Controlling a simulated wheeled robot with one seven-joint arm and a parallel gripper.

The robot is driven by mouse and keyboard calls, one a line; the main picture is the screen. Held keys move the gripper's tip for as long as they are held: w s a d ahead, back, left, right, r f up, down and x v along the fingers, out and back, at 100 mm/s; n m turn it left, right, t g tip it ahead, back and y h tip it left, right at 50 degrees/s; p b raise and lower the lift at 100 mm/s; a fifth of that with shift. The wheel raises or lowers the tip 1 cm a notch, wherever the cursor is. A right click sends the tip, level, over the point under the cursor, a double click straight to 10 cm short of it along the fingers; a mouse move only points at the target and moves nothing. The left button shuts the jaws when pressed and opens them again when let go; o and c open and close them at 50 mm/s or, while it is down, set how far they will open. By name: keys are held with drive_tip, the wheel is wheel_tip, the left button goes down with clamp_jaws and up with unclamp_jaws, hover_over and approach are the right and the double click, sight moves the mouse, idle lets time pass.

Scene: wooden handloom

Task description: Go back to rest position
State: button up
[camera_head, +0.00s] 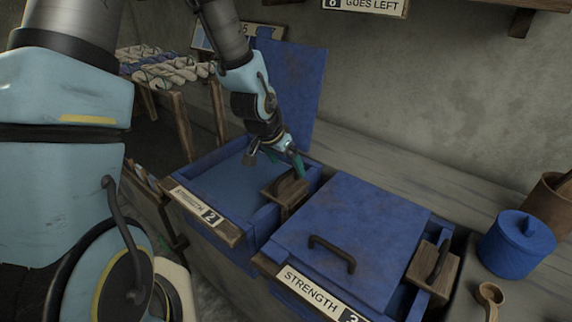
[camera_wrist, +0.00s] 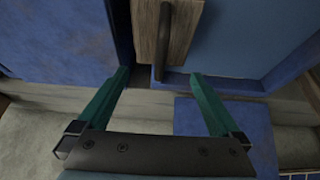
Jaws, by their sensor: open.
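My gripper (camera_head: 290,168) hangs low over the back right part of the open blue vat (camera_head: 185,178) marked "STRENGTH 2". A wooden block (camera_head: 292,197) with a dark handle sits at the vat's right side, just in front of the fingers in the head view. The block also shows in the wrist view (camera_wrist: 180,35), beyond the fingertips. Whether a finger touches it cannot be told. The vat's lid (camera_head: 297,90) stands raised at the back.
A second blue vat marked "STRENGTH" has its lid (camera_head: 355,230) closed, with a wooden handled block (camera_head: 433,270) at its right. A blue lidded pot (camera_head: 517,245) and a wooden ladle (camera_head: 490,295) stand farther right. Yarn skeins (camera_head: 170,72) lie on a rack at the left.

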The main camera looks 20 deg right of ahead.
wheel_tip(320, 180, up, 3)
drive_tip(key=shift+p, duration=0.9)
drive_tip(key=shift+f, duration=0.1)
drive_tip(key=shift+w+a, duration=0.1)
drive_tip(key=shift+a, duration=0.2)
drive_tip(key=w+a+r+n+y, duration=0.1)
drive_tip(key=a+r+n+y, duration=0.15)
drive_tip(key=a, duration=0.55)
drive_tip(key=w+a+r+n+y, duration=0.1)
drive_tip(key=a+r+n, duration=0.2)
drive_tip(key=a, duration=0.6)
drive_tip(key=s+a+r+n, duration=0.2)
drive_tip(key=s+a, duration=0.1)
drive_tip(key=a, duration=0.3)
drive_tip(key=s+a+r+n+g, duration=0.1)
drive_tip(key=s+a+r+n, duration=0.1)
drive_tip(key=a, duration=0.4)
drive_tip(key=shift+s+a+r+n+y, duration=0.3)
drive_tip(key=shift+s+n+y, duration=0.15)
drive_tip(key=shift+s+n, duration=0.25)
drive_tip(key=shift+w, duration=0.1)
drive_tip(key=shift+c, duration=0.4)
